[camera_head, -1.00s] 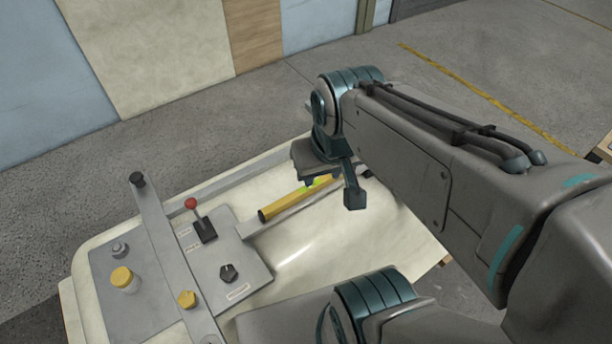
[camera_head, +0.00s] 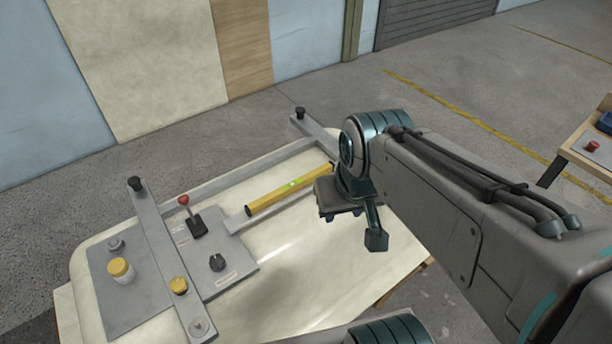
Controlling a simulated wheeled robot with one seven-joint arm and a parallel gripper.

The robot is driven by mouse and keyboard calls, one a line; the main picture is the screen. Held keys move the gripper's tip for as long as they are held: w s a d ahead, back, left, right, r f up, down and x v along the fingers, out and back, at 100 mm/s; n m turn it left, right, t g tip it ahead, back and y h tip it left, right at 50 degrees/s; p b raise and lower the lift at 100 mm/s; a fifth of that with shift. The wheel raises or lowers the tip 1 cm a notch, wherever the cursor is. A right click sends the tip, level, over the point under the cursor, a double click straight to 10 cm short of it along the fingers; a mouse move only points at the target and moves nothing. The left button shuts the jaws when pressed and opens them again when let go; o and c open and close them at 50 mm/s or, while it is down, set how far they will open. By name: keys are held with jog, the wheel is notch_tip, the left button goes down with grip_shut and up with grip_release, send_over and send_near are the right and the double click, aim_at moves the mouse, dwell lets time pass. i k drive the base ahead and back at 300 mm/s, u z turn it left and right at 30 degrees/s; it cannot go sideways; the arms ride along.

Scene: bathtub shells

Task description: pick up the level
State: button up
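The level is a yellow bar (camera_head: 268,199) with a bright green vial near its middle. It lies slanted on the pale tub shell (camera_head: 300,250), alongside a thin grey rail. Its far right end comes close to my gripper in the picture. My gripper (camera_head: 352,226) is to the right of the level and on the near side of its far end, apart from it. Its fingers look spread and nothing shows between them. How high it is above the shell is hard to tell.
A wooden table (camera_head: 590,150) stands far right.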

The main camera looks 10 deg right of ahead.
aim_at(263, 203)
jog(key=z, duration=1.6)
jog(key=k, duration=0.6)
jog(key=u, duration=0.75)
jog(key=i, duration=1)
jog(key=z, duration=0.05)
